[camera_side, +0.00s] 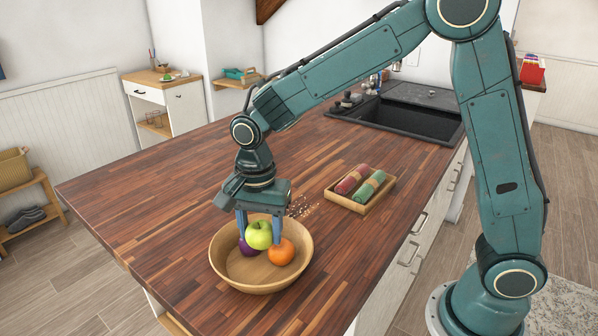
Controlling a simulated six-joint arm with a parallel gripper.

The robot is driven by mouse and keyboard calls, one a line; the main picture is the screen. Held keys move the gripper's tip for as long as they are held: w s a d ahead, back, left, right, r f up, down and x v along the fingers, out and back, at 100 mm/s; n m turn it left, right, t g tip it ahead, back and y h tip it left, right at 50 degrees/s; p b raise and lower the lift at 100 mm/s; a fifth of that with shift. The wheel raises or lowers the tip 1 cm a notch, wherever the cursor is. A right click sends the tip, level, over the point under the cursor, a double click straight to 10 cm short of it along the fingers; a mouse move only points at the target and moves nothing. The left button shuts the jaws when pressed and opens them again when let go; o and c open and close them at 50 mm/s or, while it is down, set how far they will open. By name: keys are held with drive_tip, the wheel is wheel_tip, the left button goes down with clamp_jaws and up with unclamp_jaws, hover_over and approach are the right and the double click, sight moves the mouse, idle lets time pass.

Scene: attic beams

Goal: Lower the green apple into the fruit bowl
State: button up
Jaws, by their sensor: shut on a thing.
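The green apple (259,235) is between the fingers of my gripper (260,230), which is shut on it. The apple is over the back part of the fruit bowl (233,268), a round wooden bowl on the counter. An orange (281,251) lies in the bowl to the right of the apple, and a dark purple fruit (247,247) lies to its left, partly hidden by the apple and a finger. I cannot tell whether the apple touches the other fruit or the bowl.
The wooden counter (160,200) is clear to the left of the bowl. A wooden tray (352,206) with rolled red and green cloths stands to the right and behind. Small crumbs (302,207) lie behind the bowl. A dark sink (405,118) is at the back.

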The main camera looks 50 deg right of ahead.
sight(261, 224)
drive_tip(key=shift+f, duration=0.45)
drive_tip(key=shift+c, duration=0.2)
idle(0.4)
drive_tip(key=o, duration=1.1)
wheel_tip(261, 224, up, 14)
drive_tip(key=shift+d, duration=0.1)
